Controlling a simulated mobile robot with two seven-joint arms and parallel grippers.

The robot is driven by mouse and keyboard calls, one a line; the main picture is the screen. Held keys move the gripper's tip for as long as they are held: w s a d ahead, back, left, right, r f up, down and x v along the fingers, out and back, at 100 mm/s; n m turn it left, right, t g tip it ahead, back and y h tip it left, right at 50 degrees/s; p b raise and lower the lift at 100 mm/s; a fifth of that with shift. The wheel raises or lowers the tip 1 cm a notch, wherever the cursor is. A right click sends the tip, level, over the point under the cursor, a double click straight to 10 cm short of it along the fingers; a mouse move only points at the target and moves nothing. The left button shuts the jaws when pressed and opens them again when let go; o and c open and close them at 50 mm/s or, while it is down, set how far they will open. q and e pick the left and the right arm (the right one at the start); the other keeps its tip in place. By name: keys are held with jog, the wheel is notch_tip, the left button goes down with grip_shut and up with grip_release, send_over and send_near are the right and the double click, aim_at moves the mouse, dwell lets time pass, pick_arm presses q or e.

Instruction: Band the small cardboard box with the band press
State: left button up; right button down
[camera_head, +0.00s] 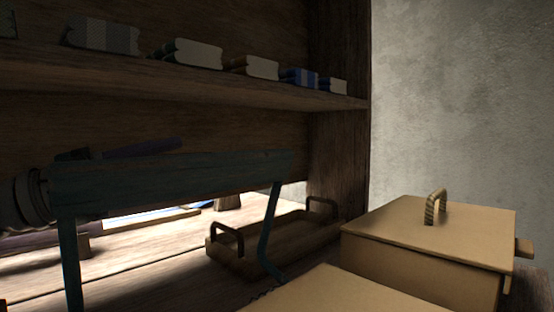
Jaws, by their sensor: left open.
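My left gripper (178,295) shows as a dark teal crossbar with two thin fingers pointing down, spread wide apart with nothing seen between them. It is over the wooden surface at left, in front of the tray. A plain tan box-like top (340,296) is cut off by the bottom edge; I cannot tell whether it is the small cardboard box. A larger tan lidded box (420,262) with an arched handle (435,207) stands at right. I cannot clearly pick out the band press. My right gripper is out of view.
A wooden tray (225,257) with two dark handles lies behind the gripper's right finger. A shelf (220,88) with several books (192,54) runs above, ending at a dark post (340,150). Lit wooden boards (150,245) show at left; a grey wall (460,90) is at right.

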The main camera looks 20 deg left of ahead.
pick_arm(q)
jog(key=shift+x, duration=1)
grip_shut()
dwell(0.8)
